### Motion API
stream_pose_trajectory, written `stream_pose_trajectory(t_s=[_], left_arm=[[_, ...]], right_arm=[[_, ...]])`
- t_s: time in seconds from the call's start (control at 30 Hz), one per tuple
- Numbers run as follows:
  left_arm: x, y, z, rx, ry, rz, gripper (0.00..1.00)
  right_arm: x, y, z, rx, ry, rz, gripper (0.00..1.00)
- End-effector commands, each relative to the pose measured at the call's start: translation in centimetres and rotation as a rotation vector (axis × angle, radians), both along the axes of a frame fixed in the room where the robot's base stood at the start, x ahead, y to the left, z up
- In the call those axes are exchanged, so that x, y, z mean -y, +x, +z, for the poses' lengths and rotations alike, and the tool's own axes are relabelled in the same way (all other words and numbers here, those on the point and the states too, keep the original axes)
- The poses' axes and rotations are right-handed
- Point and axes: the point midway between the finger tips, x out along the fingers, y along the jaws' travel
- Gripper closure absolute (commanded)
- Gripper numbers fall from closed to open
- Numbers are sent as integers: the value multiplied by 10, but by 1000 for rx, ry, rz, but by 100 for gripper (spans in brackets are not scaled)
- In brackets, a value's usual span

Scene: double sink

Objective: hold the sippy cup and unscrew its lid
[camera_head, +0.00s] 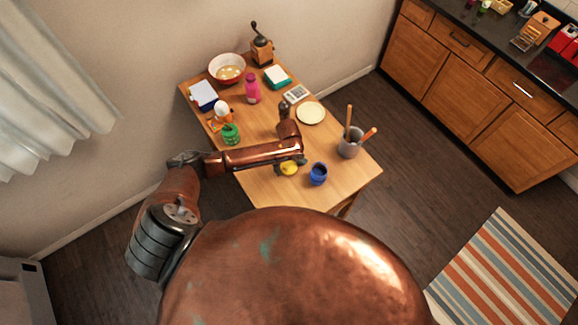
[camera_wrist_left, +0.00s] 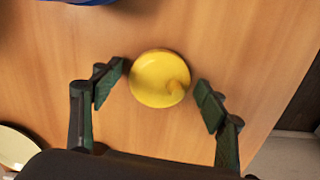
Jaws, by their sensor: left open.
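The sippy cup shows as a round yellow lid (camera_wrist_left: 152,84) with a small spout, seen from above in the left wrist view. In the head view its yellow top (camera_head: 289,169) sits near the table's front edge, partly covered by my left arm. The cup's body is hidden under the lid. My left gripper (camera_wrist_left: 162,86) is open, with one finger on each side of the lid and gaps between the fingers and the lid. In the head view the gripper (camera_head: 291,165) is over the cup. My right gripper is not in view.
A blue cup (camera_head: 318,174) stands just right of the sippy cup. A grey crock with wooden utensils (camera_head: 349,146), a plate (camera_head: 311,113), a pink bottle (camera_head: 252,90), a green cup (camera_head: 231,135) and a bowl (camera_head: 227,69) share the wooden table (camera_head: 345,187). The front right corner is clear.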

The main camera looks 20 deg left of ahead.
Motion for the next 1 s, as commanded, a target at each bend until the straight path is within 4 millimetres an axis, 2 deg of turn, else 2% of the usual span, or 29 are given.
stream_pose_trajectory(t_s=[0.17,0.4,0.6,0.77,1.0], left_arm=[[0,1,23,4,-2,-1,33],[0,2,75,4,-2,-1,33],[0,1,107,2,0,-1,33],[-1,1,119,1,1,1,33],[-1,0,121,0,0,0,33]], right_arm=[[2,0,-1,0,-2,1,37],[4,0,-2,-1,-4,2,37],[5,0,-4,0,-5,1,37],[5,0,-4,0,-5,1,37],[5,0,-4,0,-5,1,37]])
